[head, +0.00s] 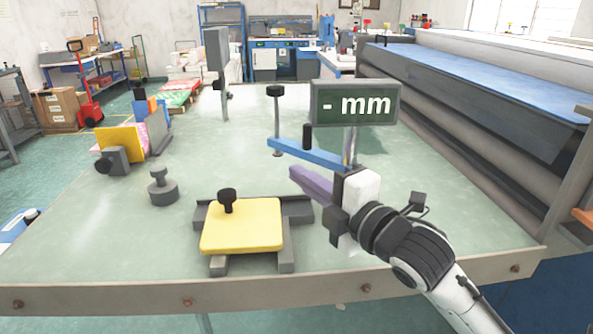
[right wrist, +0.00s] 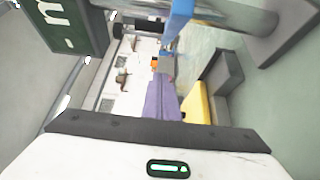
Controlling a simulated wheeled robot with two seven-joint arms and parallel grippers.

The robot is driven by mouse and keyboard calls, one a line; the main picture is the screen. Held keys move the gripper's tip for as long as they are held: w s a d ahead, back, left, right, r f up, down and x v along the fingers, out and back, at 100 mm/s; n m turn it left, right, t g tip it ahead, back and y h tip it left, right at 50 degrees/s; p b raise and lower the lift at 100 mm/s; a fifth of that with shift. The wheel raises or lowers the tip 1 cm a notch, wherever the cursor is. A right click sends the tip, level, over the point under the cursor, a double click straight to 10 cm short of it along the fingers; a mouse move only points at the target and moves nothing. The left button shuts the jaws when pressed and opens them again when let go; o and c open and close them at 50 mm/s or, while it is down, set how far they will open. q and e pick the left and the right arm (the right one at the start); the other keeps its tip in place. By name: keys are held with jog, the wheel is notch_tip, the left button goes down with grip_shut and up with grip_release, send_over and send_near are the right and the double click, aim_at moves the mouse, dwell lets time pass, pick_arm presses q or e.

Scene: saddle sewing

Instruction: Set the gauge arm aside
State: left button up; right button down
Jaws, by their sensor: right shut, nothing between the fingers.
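The gauge arm is taken to be the blue bar (head: 305,153), which reaches left from the post under the dark green "- mm" display (head: 355,104). A black-capped pin (head: 276,118) stands at its left end. My right gripper (head: 294,174) is shut and empty, its purple fingers pointing left, just below and in front of the blue bar. In the right wrist view the shut fingers (right wrist: 160,84) are central, the blue bar (right wrist: 180,17) is at the top and the display (right wrist: 66,27) at the upper left. Contact between fingers and bar cannot be told. My left gripper is out of view.
A yellow plate (head: 245,228) with a black knob sits in a grey fixture near the front edge. A grey knobbed weight (head: 163,190) and a clamp with a yellow block (head: 122,147) stand left. A roller machine (head: 470,115) borders the right. The table's middle is clear.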

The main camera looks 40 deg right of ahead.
aim_at(297, 155)
jog(key=w, duration=0.6)
jog(key=shift+w+d+r, duration=0.15)
jog(key=shift+w+d, duration=0.05)
jog(key=shift+w, duration=0.15)
jog(key=shift+w+d, duration=0.1)
jog(key=shift+d, duration=1.15)
jog(key=shift+w+d, duration=0.15)
jog(key=shift+d, duration=0.4)
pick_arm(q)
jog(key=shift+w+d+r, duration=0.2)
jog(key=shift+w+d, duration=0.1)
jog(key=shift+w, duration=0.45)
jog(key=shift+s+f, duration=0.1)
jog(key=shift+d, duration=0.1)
